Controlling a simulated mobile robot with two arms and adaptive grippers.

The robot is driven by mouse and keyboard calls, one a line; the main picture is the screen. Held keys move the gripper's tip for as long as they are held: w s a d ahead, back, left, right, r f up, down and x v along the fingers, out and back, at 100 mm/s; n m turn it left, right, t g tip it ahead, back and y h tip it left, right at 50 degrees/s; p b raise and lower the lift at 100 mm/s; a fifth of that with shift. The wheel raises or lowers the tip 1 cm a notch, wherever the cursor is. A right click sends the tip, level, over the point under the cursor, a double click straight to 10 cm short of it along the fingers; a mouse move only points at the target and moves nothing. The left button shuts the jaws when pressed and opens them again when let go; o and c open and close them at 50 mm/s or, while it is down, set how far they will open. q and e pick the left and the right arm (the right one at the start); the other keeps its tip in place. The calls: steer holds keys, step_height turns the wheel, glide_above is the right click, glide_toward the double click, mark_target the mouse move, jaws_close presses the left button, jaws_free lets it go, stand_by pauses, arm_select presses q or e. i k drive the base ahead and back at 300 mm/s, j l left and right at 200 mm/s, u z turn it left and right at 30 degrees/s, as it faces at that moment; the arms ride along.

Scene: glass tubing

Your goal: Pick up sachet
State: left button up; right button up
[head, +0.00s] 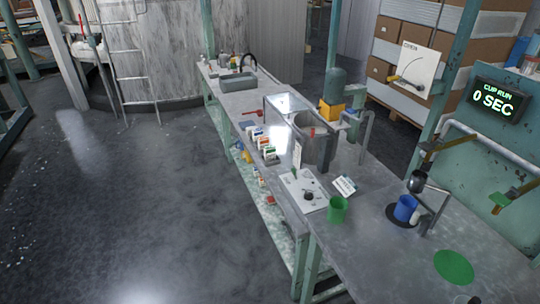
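Several small sachet-like packets (264,142) with white, orange, red and green faces stand in a row near the front edge of the long grey bench (370,220), left of a shiny metal vessel. They are small and far off, and their print cannot be read. More small coloured items (262,182) lie on the lower shelf under the bench; I cannot tell whether any are sachets. Neither of my grippers can be made out in the head view.
A blue cup (405,208) sits under a tap-like stand at right, near a green disc (454,267). A sink (238,83) is at the far end. Open floor (130,210) lies left.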

mark_target(269, 151)
steer(key=z, duration=1.2)
steer(key=i+j, duration=0.15)
steer(key=j, duration=0.2)
steer(key=i+j, duration=0.15)
steer(key=j, duration=0.2)
steer(key=i+j+z, duration=0.1)
steer(key=j, duration=0.25)
steer(key=i+j, duration=0.15)
steer(key=j, duration=0.2)
steer(key=i+j+z, duration=0.1)
steer(key=j, duration=0.25)
